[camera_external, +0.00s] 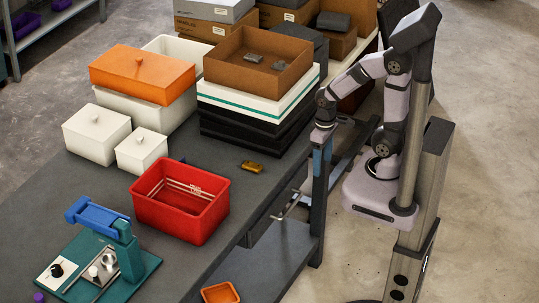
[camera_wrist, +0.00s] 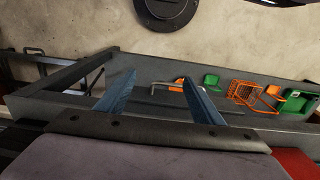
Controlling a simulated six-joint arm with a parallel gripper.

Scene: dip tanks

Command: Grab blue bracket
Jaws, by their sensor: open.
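I cannot pick out a loose blue bracket for certain in either view. A blue arm-like part (camera_external: 97,213) sits on a teal stand at the left of the bench in the external view. My gripper (camera_external: 321,160) hangs at the bench's right edge, well away from both. In the wrist view my gripper (camera_wrist: 158,76) has its two blue fingers spread, with nothing held between them.
A red bin (camera_external: 181,202) and a yellow-brown block (camera_external: 252,167) sit on the dark bench (camera_external: 85,180). White boxes (camera_external: 97,134) and stacked cartons stand behind. An orange tray (camera_external: 220,293) is low at the front. The wrist view shows green and orange items (camera_wrist: 243,90) beyond the fingers.

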